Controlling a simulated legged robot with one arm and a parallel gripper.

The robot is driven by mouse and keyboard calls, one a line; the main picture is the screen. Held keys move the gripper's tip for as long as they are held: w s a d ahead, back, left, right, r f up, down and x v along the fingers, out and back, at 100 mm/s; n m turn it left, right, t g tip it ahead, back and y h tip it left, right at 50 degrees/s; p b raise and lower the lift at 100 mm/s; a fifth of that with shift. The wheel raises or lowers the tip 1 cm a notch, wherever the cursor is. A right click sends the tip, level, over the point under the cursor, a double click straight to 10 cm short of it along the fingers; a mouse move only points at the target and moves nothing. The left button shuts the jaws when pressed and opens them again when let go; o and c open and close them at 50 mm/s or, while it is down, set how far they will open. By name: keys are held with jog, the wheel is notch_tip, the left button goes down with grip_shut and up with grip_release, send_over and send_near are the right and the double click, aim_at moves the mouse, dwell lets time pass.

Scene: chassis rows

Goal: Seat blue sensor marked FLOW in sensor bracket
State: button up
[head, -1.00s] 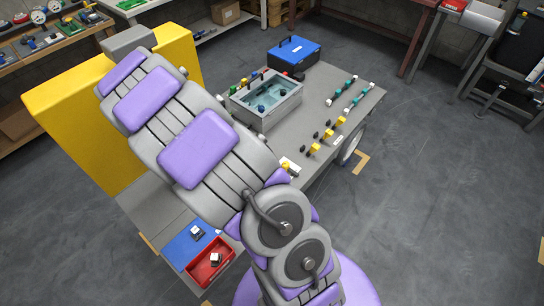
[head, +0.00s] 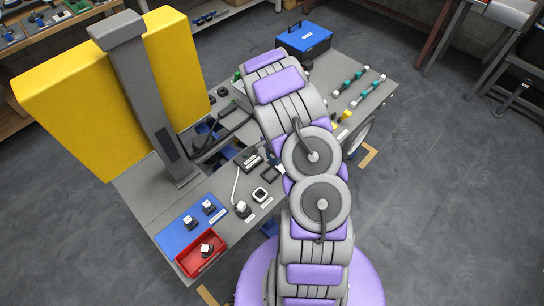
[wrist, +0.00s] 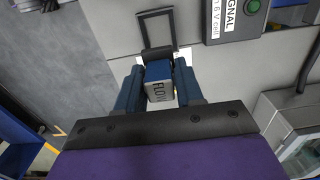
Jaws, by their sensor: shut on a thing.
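In the wrist view, my gripper (wrist: 160,88) is shut on the blue sensor (wrist: 158,70), whose pale face reads FLOW. The blue fingers stand on both sides of it. A dark rectangular frame (wrist: 173,16), which looks like part of the sensor bracket, lies just beyond the sensor. A black piece (wrist: 158,53) sits between them; whether the sensor touches it, I cannot tell. In the head view a dark square frame (head: 270,174) shows on the bench beside my arm. My arm hides most of the gripper there.
A box labelled SIGNAL (wrist: 235,18) with a green button is close to the right of the frame. The bench (head: 150,205) holds a grey post (head: 150,100), a blue mat (head: 175,240) and a red tray (head: 190,264). A blue toolbox (head: 303,40) stands at the back.

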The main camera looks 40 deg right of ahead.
aim_at(271, 164)
jog(key=shift+f, duration=0.25)
jog(key=a+f, duration=0.1)
jog(key=a+f+b, duration=0.1)
jog(key=shift+a+f, duration=0.2)
jog(key=shift+a, duration=0.2)
jog(key=d+f, duration=0.1)
jog(key=d+f+b, duration=0.1)
jog(key=f, duration=0.1)
jog(key=shift+d+f, duration=0.2)
jog(key=shift+f, duration=0.05)
jog(key=shift+a+r, duration=0.25)
jog(key=shift+a, duration=0.8)
jog(key=shift+d+f+b, duration=0.25)
jog(key=shift+d+b, duration=0.05)
jog(key=shift+d, duration=0.95)
jog(key=shift+a+r, duration=0.25)
jog(key=shift+a, duration=0.45)
jog(key=shift+d, duration=0.15)
